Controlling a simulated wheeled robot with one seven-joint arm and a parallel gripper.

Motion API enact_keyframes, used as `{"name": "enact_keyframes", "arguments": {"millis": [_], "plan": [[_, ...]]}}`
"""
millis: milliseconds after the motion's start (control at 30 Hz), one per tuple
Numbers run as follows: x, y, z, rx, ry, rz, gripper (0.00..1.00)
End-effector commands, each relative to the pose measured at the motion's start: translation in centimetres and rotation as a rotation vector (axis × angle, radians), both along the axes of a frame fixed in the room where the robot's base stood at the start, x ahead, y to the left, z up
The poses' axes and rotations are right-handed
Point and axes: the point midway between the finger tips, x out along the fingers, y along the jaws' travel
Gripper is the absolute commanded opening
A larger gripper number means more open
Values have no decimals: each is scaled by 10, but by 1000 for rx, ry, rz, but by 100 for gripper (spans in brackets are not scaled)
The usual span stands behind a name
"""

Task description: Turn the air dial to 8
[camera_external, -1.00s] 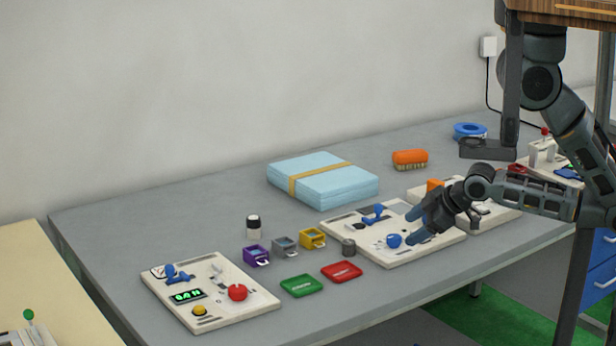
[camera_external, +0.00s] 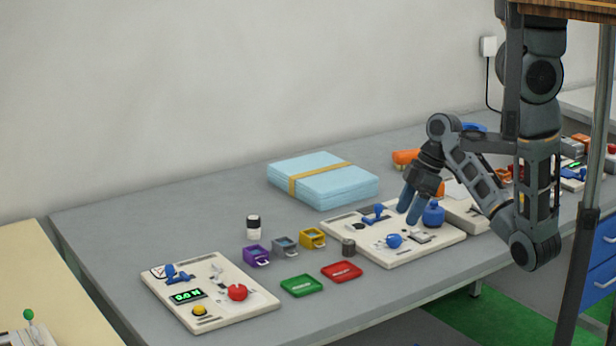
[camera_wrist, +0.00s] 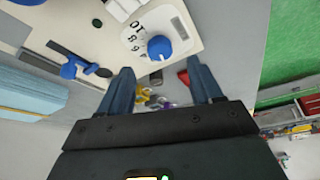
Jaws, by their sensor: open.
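The air dial is a blue round knob (camera_external: 394,240) on a cream panel (camera_external: 372,250) in the middle of the table. In the wrist view the blue knob (camera_wrist: 159,48) has a number scale beside it, with 8 and 10 among the marks. The pointer setting is too small to tell. My gripper (camera_external: 409,216) is above the panel, fingers pointing down, apart from the knob. In the wrist view my gripper (camera_wrist: 160,74) has its two fingers spread, with nothing between them; the knob shows beyond the tips.
Green (camera_external: 301,285) and red (camera_external: 341,272) trays lie left of the panel. Light-blue stack (camera_external: 322,179) is behind. Another panel (camera_external: 210,290) sits at left.

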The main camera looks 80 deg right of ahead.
Motion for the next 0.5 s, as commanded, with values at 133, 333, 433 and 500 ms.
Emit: {"name": "enact_keyframes", "arguments": {"millis": [133, 333, 433, 500], "plan": [[6, 2, -19, 0, 3, 0, 65], [17, 7, -45, -2, 3, 1, 65], [20, 8, -52, -2, 1, 1, 65], [21, 8, -55, -2, 1, -1, 65]]}}
